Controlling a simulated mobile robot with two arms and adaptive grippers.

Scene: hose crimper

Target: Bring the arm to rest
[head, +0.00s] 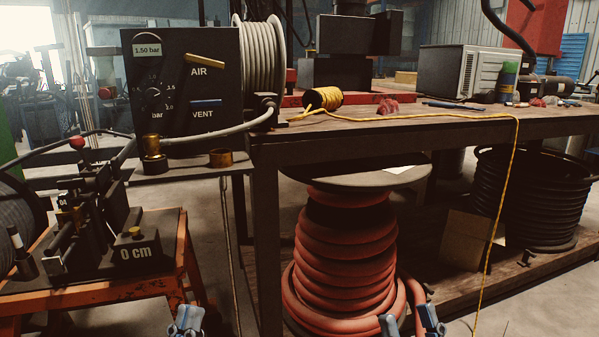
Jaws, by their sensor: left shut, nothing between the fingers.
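My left gripper (186,319) shows at the bottom edge, left of centre. Its fingertips are together with nothing between them. It is in front of the workbench's near left leg and right of the orange stand. My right gripper (410,321) shows at the bottom edge, right of centre. Its two fingertips are apart, with nothing seen between them, in front of the red hose reel (345,240). Only the tips of both grippers are in view; the arms are below the frame.
A black panel (215,108) marked AIR and VENT stands at left. Below it, a black crimper (100,225) sits on an orange stand (100,285). The wooden workbench (400,125) holds a yellow cord spool (323,98); its cord hangs down the front. A black hose coil (540,200) is at right.

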